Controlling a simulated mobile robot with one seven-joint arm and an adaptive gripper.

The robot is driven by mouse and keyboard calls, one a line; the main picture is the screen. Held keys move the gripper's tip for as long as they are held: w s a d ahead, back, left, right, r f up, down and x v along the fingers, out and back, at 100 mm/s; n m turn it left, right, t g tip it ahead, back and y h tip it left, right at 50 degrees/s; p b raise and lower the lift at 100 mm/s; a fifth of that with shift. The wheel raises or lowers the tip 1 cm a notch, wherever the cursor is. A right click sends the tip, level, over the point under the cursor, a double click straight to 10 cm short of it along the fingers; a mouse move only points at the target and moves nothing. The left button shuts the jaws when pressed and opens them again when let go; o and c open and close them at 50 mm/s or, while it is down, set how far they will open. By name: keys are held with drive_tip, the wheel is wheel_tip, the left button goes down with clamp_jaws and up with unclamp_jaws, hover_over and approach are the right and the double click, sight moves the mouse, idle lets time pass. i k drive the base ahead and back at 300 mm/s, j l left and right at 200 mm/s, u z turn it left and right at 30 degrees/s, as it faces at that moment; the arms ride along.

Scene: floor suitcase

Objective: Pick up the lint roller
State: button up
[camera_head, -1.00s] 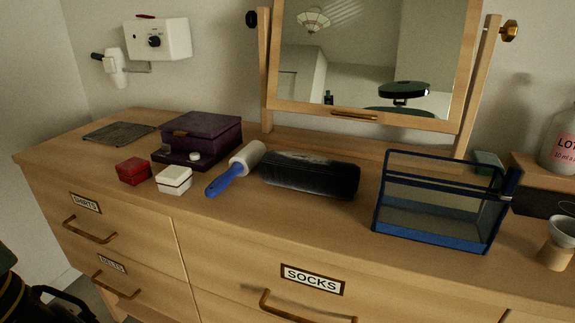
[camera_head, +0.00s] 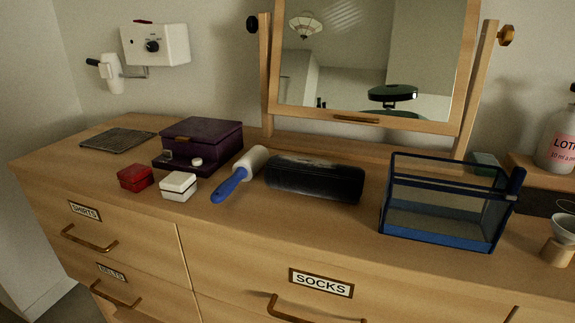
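The lint roller (camera_head: 239,175) lies on top of the wooden dresser (camera_head: 330,225). Its blue handle points toward the front edge and its white roll points to the back right. It lies between the white box and a black brush-like block. My gripper is not in view.
Left of the roller are a small white box (camera_head: 178,186), a small red box (camera_head: 135,177) and a purple case (camera_head: 201,143). Right of it are the dark block (camera_head: 314,178) and a blue mesh basket (camera_head: 443,201). A mirror (camera_head: 372,50) stands behind.

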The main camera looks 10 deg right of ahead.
sight(247, 167)
drive_tip(key=l+u, duration=0.25)
drive_tip(key=u, duration=0.15)
drive_tip(key=k+l+u, duration=0.1)
drive_tip(key=l+u, duration=0.3)
drive_tip(key=j, duration=0.1)
